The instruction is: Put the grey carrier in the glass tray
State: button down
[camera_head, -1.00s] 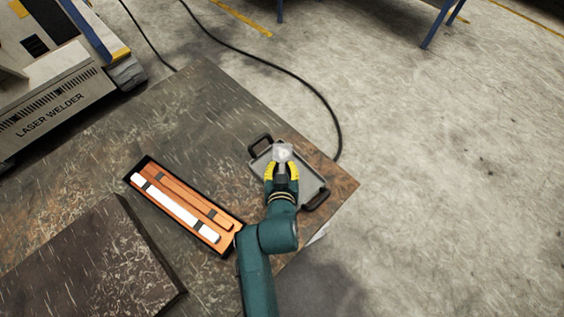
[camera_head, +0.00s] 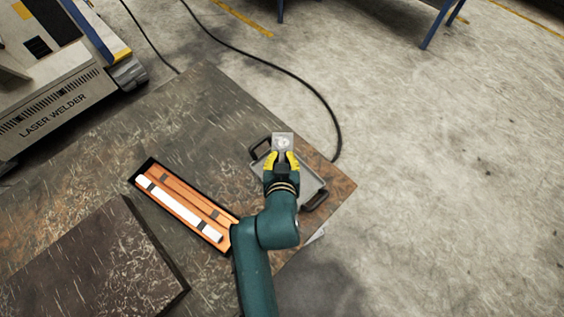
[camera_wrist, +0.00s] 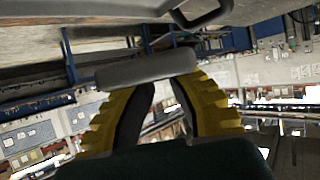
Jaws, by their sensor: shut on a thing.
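My gripper (camera_head: 281,159) has yellow fingers and is shut on the grey carrier (camera_head: 283,140), a small light grey square piece with a paler spot on its face. In the wrist view the fingers (camera_wrist: 160,88) close on the carrier, which shows as a grey bar (camera_wrist: 147,67) across their tips. A grey tray with black handles (camera_head: 307,184) lies on the table under the gripper, and I take it for the glass tray. The carrier appears over the tray's far part; its height above the tray cannot be told. My gripper and arm hide the tray's middle.
An orange-lined black case (camera_head: 184,205) with a white rod lies left of the tray. A dark raised plate (camera_head: 95,265) is at the lower left. A laser welder (camera_head: 60,90) stands at the upper left. The table edge is close to the tray's right.

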notch_tip(320, 180, up, 3)
jog(key=shift+f, duration=0.1)
jog(key=shift+m+g+h, duration=0.3)
jog(key=shift+m+h, duration=0.5)
jog(key=s+f, duration=0.4)
jog(key=shift+s+a+f, duration=0.2)
jog(key=shift+s+f, duration=0.2)
jog(key=shift+m+h, duration=0.6)
jog(key=shift+h, duration=0.2)
jog(key=s, duration=0.1)
jog(key=s+f, duration=0.1)
jog(key=s, duration=0.1)
jog(key=s+f, duration=0.1)
jog(key=shift+s+a+f, duration=0.15)
jog(key=shift+s+f, duration=0.1)
jog(key=shift+s, duration=0.15)
notch_tip(320, 180, up, 28)
jog(key=s+n+y+p, duration=0.2)
jog(key=n+y+p, duration=0.1)
jog(key=p, duration=3.2)
jog(key=shift+f+y, duration=0.2)
jog(key=shift+y, duration=0.1)
